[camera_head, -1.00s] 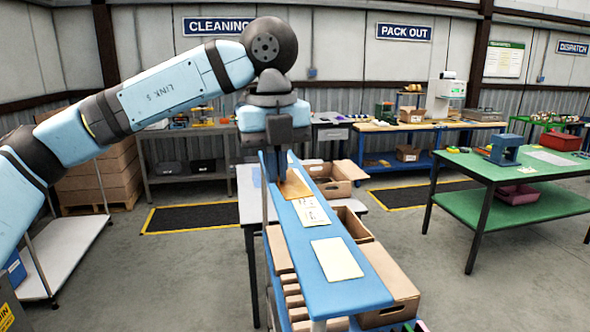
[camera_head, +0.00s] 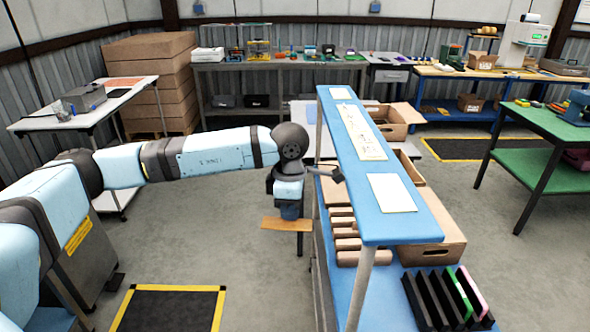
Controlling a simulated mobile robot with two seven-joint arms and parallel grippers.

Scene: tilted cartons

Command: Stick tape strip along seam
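My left gripper (camera_head: 290,212) hangs pointing down just left of the blue shelf. An open cardboard carton (camera_head: 398,116) stands behind the shelf on the right. Another carton (camera_head: 443,240) sits below the shelf's right side, partly hidden by it. I cannot make out a seam on either carton. My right gripper is not in view.
The raised blue shelf (camera_head: 392,228) carries pale sheets (camera_head: 391,193) and stands between my gripper and the cartons. A green table (camera_head: 545,125) stands at right.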

